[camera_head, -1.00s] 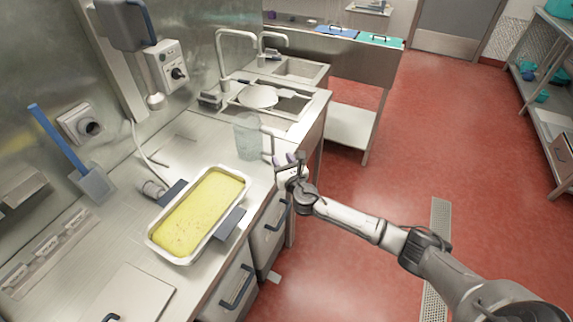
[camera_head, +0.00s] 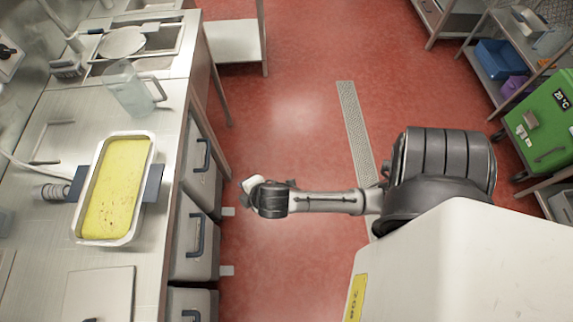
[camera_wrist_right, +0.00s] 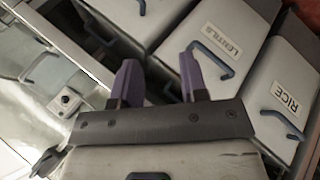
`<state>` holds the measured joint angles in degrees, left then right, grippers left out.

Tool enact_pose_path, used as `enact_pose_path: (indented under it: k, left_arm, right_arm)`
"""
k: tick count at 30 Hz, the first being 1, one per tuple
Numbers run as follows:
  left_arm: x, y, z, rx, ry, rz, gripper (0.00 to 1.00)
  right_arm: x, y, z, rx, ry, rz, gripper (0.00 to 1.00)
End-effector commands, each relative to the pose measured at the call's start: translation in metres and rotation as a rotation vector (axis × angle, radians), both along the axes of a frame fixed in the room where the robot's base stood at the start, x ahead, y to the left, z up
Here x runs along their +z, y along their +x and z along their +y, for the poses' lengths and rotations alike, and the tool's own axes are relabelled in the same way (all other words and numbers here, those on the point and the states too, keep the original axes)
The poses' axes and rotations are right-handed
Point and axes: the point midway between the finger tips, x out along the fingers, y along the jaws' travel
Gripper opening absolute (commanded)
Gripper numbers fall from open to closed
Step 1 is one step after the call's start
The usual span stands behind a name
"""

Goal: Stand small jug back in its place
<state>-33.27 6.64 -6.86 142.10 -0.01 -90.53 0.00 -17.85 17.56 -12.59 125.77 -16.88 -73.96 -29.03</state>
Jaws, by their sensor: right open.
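The small clear jug (camera_head: 128,92) stands upright on the steel counter, behind the tray of yellow food and in front of the sink. Its handle points right, towards the counter edge. My right gripper (camera_head: 252,186) is right of the counter, over the red floor, clear of the jug. In the right wrist view my right gripper (camera_wrist_right: 161,78) shows two purple fingers apart, with nothing between them. The jug does not show in that view. My left gripper is not in view.
A tray of yellow food (camera_head: 117,188) sits on the counter (camera_head: 50,225). Grey bins (camera_wrist_right: 215,50) with blue handles lie below the counter edge, some labelled LENTILS and RICE. A green box (camera_head: 540,130) and shelves stand far right. The floor (camera_head: 300,110) between is open.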

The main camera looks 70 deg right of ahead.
Motion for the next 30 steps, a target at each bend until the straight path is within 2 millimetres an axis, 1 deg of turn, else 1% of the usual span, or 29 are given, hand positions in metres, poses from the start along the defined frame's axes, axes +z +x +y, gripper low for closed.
enact_pose_path:
  k: [1,3,6,9,12,14,30]
  left_arm:
    - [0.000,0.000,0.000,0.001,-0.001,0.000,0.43]
    - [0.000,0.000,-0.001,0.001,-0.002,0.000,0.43]
    - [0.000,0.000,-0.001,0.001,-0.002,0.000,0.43]
    - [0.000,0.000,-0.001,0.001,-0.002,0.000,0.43]
    - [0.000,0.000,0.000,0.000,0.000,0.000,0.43]
    - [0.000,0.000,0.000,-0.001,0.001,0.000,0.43]
    - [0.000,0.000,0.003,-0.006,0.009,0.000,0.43]
  right_arm:
    - [-0.002,-0.031,0.014,-0.107,0.148,0.042,0.40]
    - [0.000,-0.065,0.030,-0.248,0.316,0.098,0.40]
    - [0.005,-0.101,0.045,-0.407,0.482,0.166,0.40]
    - [0.011,-0.123,0.054,-0.512,0.579,0.212,0.40]
    - [0.014,-0.134,0.059,-0.566,0.625,0.236,0.40]
    - [0.015,-0.137,0.060,-0.579,0.635,0.242,0.40]
    - [0.015,-0.136,0.060,-0.579,0.634,0.241,0.40]
